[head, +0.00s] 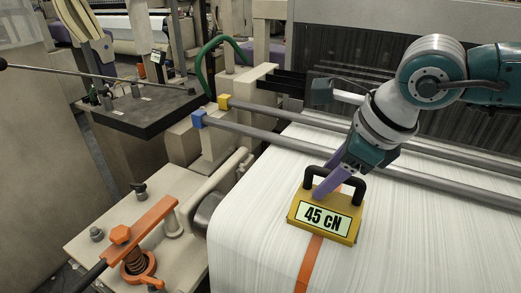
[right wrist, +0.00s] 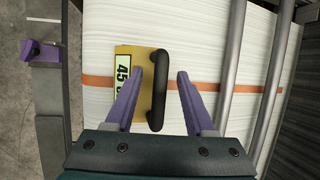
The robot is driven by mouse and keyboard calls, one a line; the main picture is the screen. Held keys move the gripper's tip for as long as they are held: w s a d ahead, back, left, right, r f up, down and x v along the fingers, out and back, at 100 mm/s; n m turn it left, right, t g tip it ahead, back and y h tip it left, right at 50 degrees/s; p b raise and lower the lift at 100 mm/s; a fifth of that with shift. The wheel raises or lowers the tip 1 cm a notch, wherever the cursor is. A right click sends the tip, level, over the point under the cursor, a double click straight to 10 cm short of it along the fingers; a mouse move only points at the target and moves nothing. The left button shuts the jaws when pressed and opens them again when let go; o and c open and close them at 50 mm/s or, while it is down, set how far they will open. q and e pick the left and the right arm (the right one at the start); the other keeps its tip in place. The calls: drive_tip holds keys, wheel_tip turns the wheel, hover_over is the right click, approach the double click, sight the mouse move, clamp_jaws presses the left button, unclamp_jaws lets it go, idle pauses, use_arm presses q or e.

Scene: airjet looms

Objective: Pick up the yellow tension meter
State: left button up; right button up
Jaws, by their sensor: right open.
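The yellow tension meter (head: 325,216) lies on the white sheet of warp threads (head: 260,210), over an orange stripe. It has a black arched handle and a display reading "45 CN". My right gripper (head: 332,188) is at the handle, with its purple fingers pointing down. In the right wrist view the meter (right wrist: 123,55) is partly covered by one finger. The open fingers (right wrist: 160,75) lie on either side of the black handle (right wrist: 158,90), with gaps to it. I cannot tell whether either finger touches the meter. My left gripper does not show.
Two grey bars (head: 290,132) cross the warp behind the meter, with blue and yellow end caps. An orange lever (head: 140,228) and a beige machine frame stand at left. A dark shelf (head: 135,105) lies farther back. The warp in front of the meter is clear.

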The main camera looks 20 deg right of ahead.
clamp_jaws()
idle(0.3)
idle(1.1)
